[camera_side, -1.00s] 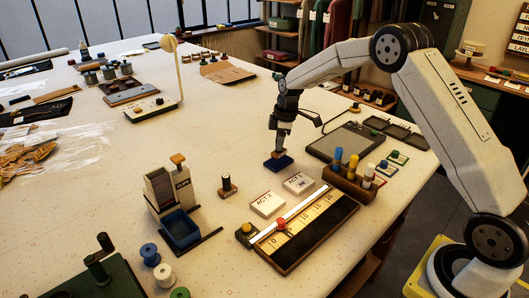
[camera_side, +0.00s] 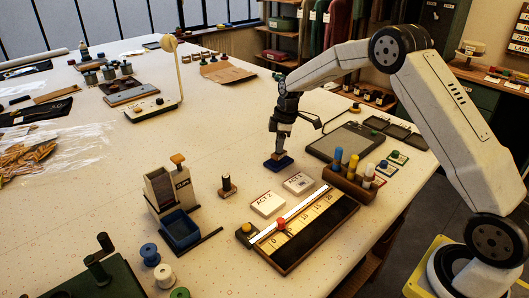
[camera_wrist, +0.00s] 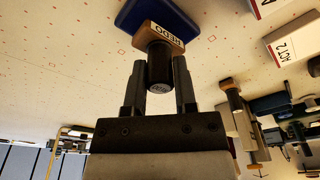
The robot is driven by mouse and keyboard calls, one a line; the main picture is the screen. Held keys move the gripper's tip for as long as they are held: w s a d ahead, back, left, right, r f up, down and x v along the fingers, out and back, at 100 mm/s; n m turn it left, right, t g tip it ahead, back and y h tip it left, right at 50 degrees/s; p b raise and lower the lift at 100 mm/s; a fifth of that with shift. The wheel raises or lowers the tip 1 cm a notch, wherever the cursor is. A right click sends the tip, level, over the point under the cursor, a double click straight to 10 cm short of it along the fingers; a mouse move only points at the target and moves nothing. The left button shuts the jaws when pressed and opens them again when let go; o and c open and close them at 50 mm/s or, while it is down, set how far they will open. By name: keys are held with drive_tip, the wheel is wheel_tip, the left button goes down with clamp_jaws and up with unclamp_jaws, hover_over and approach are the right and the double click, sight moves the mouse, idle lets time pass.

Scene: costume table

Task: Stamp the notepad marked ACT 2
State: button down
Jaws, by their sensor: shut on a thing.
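My gripper (camera_side: 280,145) is shut on the dark handle of a stamp, with one finger on each side of it in the wrist view. The stamp (camera_wrist: 159,42) has a wooden base with a small label that is hard to read. Its base is at the blue ink pad (camera_side: 285,166), seemingly touching it; the pad also shows in the wrist view (camera_wrist: 150,8). The white notepad marked ACT 2 (camera_side: 266,204) lies flat in front of the pad and also shows at the right of the wrist view (camera_wrist: 297,40). Its top face looks unstamped.
A second white notepad (camera_side: 298,183) lies beside ACT 2. A ruler board (camera_side: 305,228) with a red knob is just in front. A peg rack (camera_side: 348,184) is to the right, and another dark-handled stamp (camera_side: 227,187) stands to the left.

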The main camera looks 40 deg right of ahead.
drive_tip(key=shift+f, duration=0.55)
idle(1.2)
drive_tip(key=shift+r, duration=0.15)
drive_tip(key=shift+r, duration=3.45)
drive_tip(key=shift+s+a, duration=0.25)
drive_tip(key=shift+a, duration=0.3)
drive_tip(key=s+a, duration=1.2)
drive_tip(key=a, duration=0.2)
drive_tip(key=shift+f, duration=0.15)
